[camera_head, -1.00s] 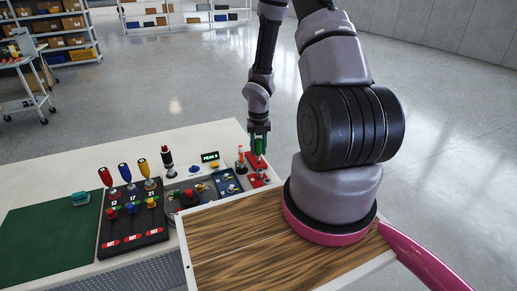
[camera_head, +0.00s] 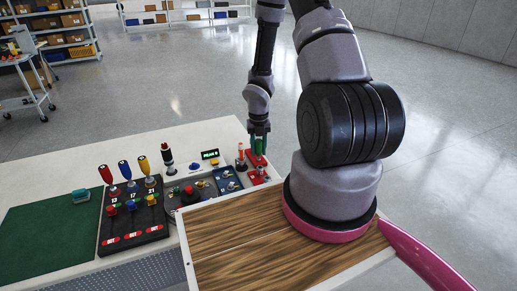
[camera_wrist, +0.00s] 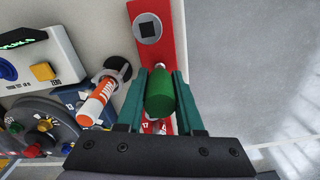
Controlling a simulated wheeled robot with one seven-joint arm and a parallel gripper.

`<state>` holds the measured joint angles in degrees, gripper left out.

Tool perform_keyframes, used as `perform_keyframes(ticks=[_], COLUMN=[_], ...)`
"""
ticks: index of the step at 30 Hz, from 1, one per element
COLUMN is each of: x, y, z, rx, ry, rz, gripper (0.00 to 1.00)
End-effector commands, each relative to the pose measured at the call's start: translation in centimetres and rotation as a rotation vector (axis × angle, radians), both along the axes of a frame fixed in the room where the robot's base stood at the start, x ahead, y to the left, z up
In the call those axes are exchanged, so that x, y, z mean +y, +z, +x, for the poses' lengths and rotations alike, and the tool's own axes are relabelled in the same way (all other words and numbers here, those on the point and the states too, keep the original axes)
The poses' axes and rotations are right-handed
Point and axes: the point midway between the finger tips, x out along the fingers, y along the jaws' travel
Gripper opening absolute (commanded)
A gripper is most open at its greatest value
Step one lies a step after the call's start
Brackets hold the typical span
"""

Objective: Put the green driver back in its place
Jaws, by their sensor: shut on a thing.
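The green driver (camera_wrist: 160,94) is between the two teal fingers of my gripper (camera_wrist: 161,100) in the wrist view, and they are shut on its handle. It is over a red strip-shaped rack (camera_wrist: 142,14) that has a dark square socket (camera_wrist: 148,29) at its far end. The lower part of the driver is mostly hidden by its handle, so I cannot tell whether its tip is in a hole. In the head view my gripper (camera_head: 259,141) is above the red rack (camera_head: 257,160) at the bench's far right corner.
An orange-and-white driver (camera_wrist: 97,100) stands close left of my gripper in a dark round holder. Left of it are a panel with a dial and yellow button (camera_wrist: 42,71), and red, blue and yellow drivers (camera_head: 124,170) in a black rack. Right of the bench is open floor.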

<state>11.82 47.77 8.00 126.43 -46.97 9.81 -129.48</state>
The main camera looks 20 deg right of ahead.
Motion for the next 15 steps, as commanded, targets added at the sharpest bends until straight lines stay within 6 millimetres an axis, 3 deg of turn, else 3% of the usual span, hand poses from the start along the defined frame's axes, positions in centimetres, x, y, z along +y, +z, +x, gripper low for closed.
perform_keyframes(ticks=[5,6,8,9,15], x=[0.01,0.01,0.01,0.01,0.01], y=[0.02,0.02,0.02,0.02,0.02], z=[0.01,0.00,0.00,0.00,-0.01], rx=[0.000,0.000,0.000,0.000,0.000], ry=[0.000,0.000,0.000,0.000,0.000], rz=[0.000,0.000,0.000,0.000,0.000], gripper=[0.00,0.44,0.67,0.71,0.71])
